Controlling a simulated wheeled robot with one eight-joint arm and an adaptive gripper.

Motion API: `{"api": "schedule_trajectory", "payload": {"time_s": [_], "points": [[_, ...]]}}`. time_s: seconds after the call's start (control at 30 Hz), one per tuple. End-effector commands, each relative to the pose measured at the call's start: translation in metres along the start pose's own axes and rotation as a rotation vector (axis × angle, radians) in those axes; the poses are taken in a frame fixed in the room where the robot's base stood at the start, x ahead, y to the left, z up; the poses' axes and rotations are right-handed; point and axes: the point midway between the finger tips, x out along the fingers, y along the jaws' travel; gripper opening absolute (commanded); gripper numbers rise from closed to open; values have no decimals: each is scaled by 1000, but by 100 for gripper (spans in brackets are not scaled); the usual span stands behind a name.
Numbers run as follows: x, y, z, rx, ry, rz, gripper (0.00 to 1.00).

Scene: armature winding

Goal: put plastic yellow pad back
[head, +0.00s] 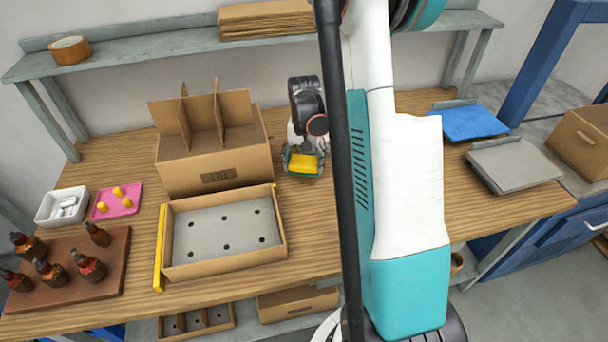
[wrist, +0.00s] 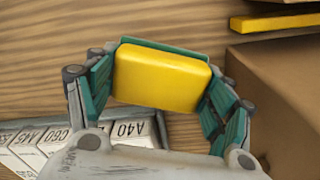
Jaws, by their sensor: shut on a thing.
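The yellow pad (wrist: 162,78) is a rounded block held between the teal fingers of my gripper (wrist: 160,88) in the wrist view. It also shows in the head view (head: 303,164), low in my gripper (head: 304,160), over the wooden table to the right of the divided cardboard box. My gripper is shut on the pad's two ends. A thin green edge shows behind the pad; I cannot tell what it belongs to. Whether the pad touches the table cannot be told.
The divided cardboard box (head: 215,168) and the shallow tray with holes (head: 224,262) stand left of my gripper. A yellow strip (head: 160,248) lies along the tray's left side. White labelled boxes (wrist: 78,138) lie under my gripper. A blue pad (head: 468,123) and grey tray (head: 515,164) are at right.

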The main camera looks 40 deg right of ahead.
Motion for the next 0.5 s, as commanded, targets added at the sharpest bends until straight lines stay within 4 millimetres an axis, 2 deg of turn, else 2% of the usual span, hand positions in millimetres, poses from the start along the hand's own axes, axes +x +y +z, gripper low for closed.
{"api": "schedule_trajectory", "payload": {"time_s": [0.3, 0.5], "points": [[39, 0, 0, 0, 0, 0, 44], [42, 0, 0, 0, 0, 0, 44]]}}
